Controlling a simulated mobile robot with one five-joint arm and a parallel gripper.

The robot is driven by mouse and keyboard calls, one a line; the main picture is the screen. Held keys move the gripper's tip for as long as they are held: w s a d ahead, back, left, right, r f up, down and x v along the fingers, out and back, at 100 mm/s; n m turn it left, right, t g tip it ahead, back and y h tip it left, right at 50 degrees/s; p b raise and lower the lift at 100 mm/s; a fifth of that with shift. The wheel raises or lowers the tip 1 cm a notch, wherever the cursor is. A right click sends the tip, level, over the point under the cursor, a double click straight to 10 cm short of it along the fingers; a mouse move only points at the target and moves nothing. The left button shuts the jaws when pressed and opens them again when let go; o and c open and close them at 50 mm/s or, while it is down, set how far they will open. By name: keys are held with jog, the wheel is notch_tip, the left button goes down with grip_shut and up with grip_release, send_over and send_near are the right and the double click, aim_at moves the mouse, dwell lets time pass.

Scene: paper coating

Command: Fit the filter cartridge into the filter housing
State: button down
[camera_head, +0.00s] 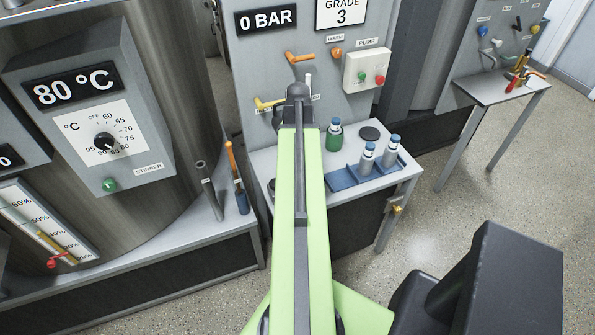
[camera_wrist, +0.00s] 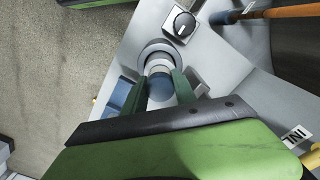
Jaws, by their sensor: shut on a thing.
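My gripper (camera_wrist: 162,78) shows in the wrist view, with its two green fingers shut on a small cylinder with a pale body and blue end, which I take for the filter cartridge (camera_wrist: 160,90). The cartridge lines up with a round grey ring (camera_wrist: 146,50), probably the filter housing, on the light grey bench top. I cannot tell whether the cartridge is inside the ring or above it. In the head view my green arm reaches over the bench, and it hides the gripper, the cartridge and most of the ring.
A black knob (camera_wrist: 183,24) is near the ring.

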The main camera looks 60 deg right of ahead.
notch_tip(320, 180, down, 5)
jog(key=b, duration=0.4)
jog(key=shift+r+b, duration=0.15)
jog(key=shift+b, duration=0.25)
jog(key=shift+r, duration=0.25)
jog(key=shift+f, duration=0.15)
jog(key=c, duration=1)
grip_release()
notch_tip(320, 180, up, 12)
jog(key=p, duration=1.2)
jog(key=shift+r+p, duration=0.25)
jog(key=shift+p, duration=0.1)
jog(key=shift+f, duration=0.1)
